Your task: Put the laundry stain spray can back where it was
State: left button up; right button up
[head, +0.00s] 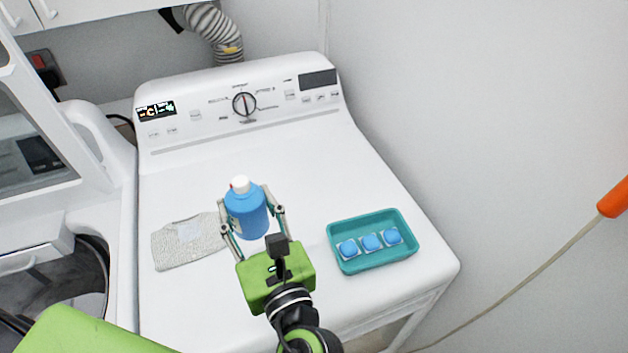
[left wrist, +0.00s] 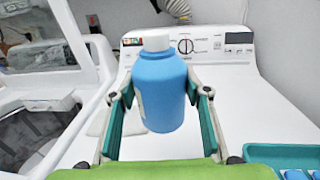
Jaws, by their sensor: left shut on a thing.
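The laundry stain spray can (head: 246,213) is a blue bottle-shaped container with a white cap. My left gripper (head: 251,208) is shut on it, with one finger on each side of its body. The can is nearly upright over the white machine's top (head: 300,170); I cannot tell whether its base touches that surface. In the left wrist view the can (left wrist: 160,92) stands between the two teal-padded fingers, and part of a pale label shows on its left side. My right gripper is not in view.
A folded grey cloth (head: 178,254) lies just left of the can. A teal tray (head: 374,264) with several blue-and-white pieces sits to the right. The control panel (head: 215,112) rises at the back. An open washer (head: 60,270) stands at left; the machine's back-right top is clear.

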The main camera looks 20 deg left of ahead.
pick_arm(q)
jog(key=w+d+m+t+h+p, duration=0.2)
jog(key=w+d+m+h+p, duration=0.2)
jog(key=w+d+m+h, duration=0.35)
jog(key=w+d+m+t+h+p, duration=0.1)
jog(key=w+d+m+h+p, duration=0.35)
jog(key=w+h, duration=0.5)
jog(key=shift+m+h, duration=0.3)
jog(key=shift+h, duration=0.3)
jog(key=w+a+f+b, duration=0.1)
jog(key=w+f+b, duration=0.1)
jog(key=w+f, duration=0.2)
jog(key=w+a+f+b, duration=0.1)
jog(key=w+f+b, duration=0.2)
jog(key=f, duration=0.1)
jog(key=w+a+f+b, duration=0.1)
jog(key=w+f+b, duration=0.2)
jog(key=w+f, duration=0.1)
jog(key=shift+w+a+f, duration=0.1)
jog(key=shift+w+f, duration=0.25)
jog(key=shift+f, duration=0.2)
jog(key=shift+r, duration=0.1)
jog(key=shift+s, duration=0.1)
